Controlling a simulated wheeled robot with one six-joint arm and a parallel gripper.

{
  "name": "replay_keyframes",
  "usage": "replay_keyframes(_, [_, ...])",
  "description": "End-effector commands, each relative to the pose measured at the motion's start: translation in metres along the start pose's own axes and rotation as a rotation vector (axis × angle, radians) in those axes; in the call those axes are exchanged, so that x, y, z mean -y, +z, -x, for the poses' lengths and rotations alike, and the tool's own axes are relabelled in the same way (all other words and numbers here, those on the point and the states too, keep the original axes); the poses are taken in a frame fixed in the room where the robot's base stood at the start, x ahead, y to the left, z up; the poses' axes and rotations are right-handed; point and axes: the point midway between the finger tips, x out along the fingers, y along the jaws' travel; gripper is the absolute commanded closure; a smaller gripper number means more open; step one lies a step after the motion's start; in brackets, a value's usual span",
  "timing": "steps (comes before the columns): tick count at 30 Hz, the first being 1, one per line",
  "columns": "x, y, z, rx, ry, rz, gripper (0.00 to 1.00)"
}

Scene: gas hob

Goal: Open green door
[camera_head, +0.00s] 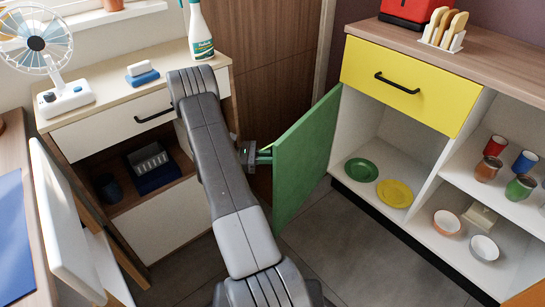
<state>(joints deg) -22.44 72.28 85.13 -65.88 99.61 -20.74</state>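The green door (306,158) stands swung well out from the cabinet, hinged at its right edge below the yellow drawer (402,84). The compartment behind it is exposed. A green plate (361,170) and a yellow plate (395,193) lie on its floor. My gripper (265,155) is at the door's left edge, its fingers reaching toward the outer face, which is turned away from the camera. The door hides the fingertips and any handle there, so I cannot tell whether they hold something.
Open shelves (493,203) with cups, jars and bowls stand at the right. A white drawer unit (122,122) stands at the left, with a white panel (69,217) projecting in front of it. Grey floor (345,255) is clear in front of the green-door cabinet.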

Motion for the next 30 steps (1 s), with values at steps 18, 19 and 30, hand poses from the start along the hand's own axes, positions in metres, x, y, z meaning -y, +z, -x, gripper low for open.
replay_keyframes(18, [-0.001,0.003,0.057,-0.001,0.007,-0.003,0.85])
replay_keyframes(19, [-0.001,0.003,0.063,0.000,0.007,-0.003,0.85])
replay_keyframes(30, [0.000,0.001,0.118,0.000,0.004,-0.002,0.85])
